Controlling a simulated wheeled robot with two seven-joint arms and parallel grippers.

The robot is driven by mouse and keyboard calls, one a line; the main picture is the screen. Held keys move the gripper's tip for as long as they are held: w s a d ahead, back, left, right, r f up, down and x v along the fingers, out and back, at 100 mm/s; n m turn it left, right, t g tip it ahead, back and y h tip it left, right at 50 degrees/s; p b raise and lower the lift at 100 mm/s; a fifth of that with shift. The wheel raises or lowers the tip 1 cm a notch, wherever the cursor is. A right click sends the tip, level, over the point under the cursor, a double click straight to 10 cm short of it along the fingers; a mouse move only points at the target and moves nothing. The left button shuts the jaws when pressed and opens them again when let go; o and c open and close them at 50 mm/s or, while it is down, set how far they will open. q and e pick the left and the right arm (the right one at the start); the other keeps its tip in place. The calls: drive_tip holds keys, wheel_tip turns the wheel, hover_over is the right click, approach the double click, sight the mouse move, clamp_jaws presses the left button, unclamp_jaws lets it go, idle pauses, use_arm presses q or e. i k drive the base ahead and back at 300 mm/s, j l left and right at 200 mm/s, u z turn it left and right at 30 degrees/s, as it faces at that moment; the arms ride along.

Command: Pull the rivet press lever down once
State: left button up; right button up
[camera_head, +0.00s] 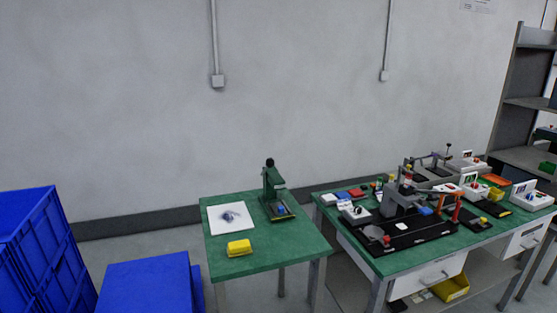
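A small green press (271,186) stands at the back right of the small green-topped table (290,247). Its black ball knob (270,162) shows at the top, so its lever looks raised, though the lever itself is too small to make out clearly. A small blue piece (281,209) lies at the foot of the press. Neither of my grippers is in view.
A white sheet with a small dark item (226,219) and a yellow block (239,248) lie on the small table. A larger workbench (372,262) full of equipment stands close on the right. Blue crates (40,250) stand at the left.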

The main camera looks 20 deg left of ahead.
sight(270, 162)
drive_tip(key=i+j+u, duration=0.55)
drive_tip(key=i+j, duration=0.2)
